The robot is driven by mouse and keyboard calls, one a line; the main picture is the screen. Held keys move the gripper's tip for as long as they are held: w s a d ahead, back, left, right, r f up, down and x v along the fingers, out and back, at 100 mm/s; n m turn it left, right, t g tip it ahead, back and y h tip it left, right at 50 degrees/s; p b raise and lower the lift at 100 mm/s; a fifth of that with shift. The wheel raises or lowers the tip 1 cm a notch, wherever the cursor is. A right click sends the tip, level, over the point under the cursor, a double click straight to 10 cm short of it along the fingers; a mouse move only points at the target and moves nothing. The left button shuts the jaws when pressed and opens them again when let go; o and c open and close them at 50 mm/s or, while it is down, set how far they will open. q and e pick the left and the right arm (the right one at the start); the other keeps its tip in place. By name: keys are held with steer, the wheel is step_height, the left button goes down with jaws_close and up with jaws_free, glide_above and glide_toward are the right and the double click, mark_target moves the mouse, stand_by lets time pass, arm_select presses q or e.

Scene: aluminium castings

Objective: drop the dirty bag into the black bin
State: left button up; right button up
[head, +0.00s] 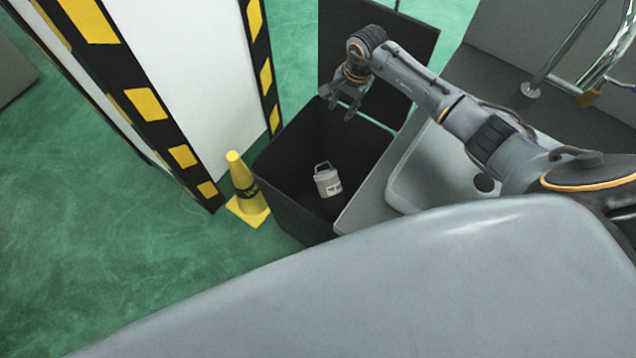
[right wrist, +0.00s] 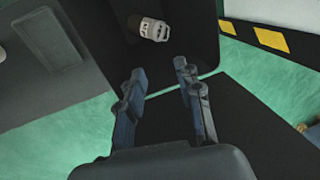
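The black bin (head: 285,208) stands open on the green floor, and it also shows in the right wrist view (right wrist: 200,28). A small light grey item (head: 328,183) with a loop handle and dark lettering is inside the bin; it also shows in the right wrist view (right wrist: 154,29). It looks more like a rigid container than a soft bag, and I cannot tell if it is the dirty bag. My right gripper (head: 347,108) is open and empty above the far part of the bin, apart from the item. The right wrist view shows its spread fingers (right wrist: 160,71). My left gripper is not in view.
A black panel (head: 345,42) stands upright behind the bin. A yellow cone (head: 240,185) is close to the bin's left. A white panel with black-and-yellow striped edges (head: 190,70) stands further left. A grey sink (head: 440,165) is right of the bin. Green floor at left is clear.

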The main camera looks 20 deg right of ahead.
step_height(320, 180, up, 10)
steer(key=s+d, duration=0.1)
steer(key=shift+s+r, duration=0.15)
steer(key=shift+s, duration=0.25)
steer(key=shift+s, duration=0.1)
